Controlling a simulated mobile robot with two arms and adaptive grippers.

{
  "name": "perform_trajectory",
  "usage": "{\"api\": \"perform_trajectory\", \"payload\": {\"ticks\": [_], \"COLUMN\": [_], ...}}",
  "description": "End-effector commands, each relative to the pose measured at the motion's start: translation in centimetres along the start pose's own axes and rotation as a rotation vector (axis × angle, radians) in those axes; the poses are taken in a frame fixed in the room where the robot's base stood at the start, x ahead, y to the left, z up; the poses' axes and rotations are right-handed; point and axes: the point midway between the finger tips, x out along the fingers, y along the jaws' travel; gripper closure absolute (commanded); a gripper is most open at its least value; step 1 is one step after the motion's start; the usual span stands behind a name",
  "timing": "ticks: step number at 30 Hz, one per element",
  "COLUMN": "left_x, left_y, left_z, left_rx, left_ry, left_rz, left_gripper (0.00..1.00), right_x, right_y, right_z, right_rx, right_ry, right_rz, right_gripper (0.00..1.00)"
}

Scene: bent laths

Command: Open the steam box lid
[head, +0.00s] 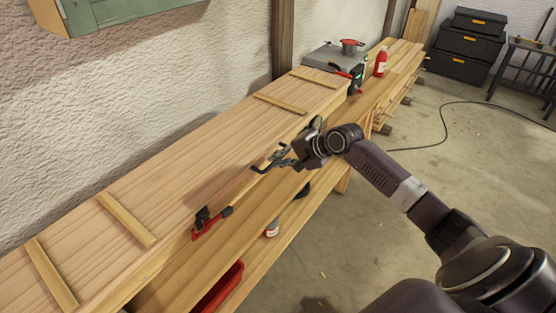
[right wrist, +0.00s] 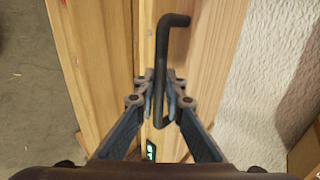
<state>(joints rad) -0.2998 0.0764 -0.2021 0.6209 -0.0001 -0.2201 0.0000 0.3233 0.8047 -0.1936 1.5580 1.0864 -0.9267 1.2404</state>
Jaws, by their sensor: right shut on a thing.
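The steam box lid (head: 200,160) is a long, pale plank surface with several cross battens, lying along the wall in the head view. A dark bent handle (head: 258,170) stands out at its front edge near the middle. My right gripper (head: 280,160) is at this handle. In the right wrist view the handle (right wrist: 160,55) runs down between my right fingertips (right wrist: 166,95), which are shut on it. The lid looks flat; I see no clear gap under it. My left gripper is not in view.
A red-and-black clamp (head: 208,224) sits at the box's front edge, and another (head: 352,76) near the far end. A red bottle (head: 381,62) and a grey unit (head: 332,58) stand beyond. A red tray (head: 218,290) is below. The floor at right is mostly clear.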

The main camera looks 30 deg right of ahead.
Motion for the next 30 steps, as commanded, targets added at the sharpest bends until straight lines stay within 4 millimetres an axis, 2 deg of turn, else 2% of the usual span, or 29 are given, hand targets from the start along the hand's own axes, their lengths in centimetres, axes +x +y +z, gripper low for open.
{"api": "perform_trajectory", "payload": {"ticks": [5,15,23,30], "left_x": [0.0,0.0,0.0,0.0], "left_y": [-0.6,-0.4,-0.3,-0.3], "left_z": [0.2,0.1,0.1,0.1], "left_rx": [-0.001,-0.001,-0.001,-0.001], "left_ry": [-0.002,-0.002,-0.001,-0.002], "left_rz": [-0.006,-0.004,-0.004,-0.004], "left_gripper": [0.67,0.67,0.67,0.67], "right_x": [-0.7,-3.7,-4.5,-5.7], "right_y": [-1.0,-5.6,-6.8,-10.2], "right_z": [0.0,-0.1,0.0,-0.1], "right_rx": [-0.001,-0.001,0.001,0.000], "right_ry": [0.000,0.001,0.001,0.002], "right_rz": [-0.003,-0.009,-0.006,-0.009], "right_gripper": [1.00,1.00,1.00,1.00]}}
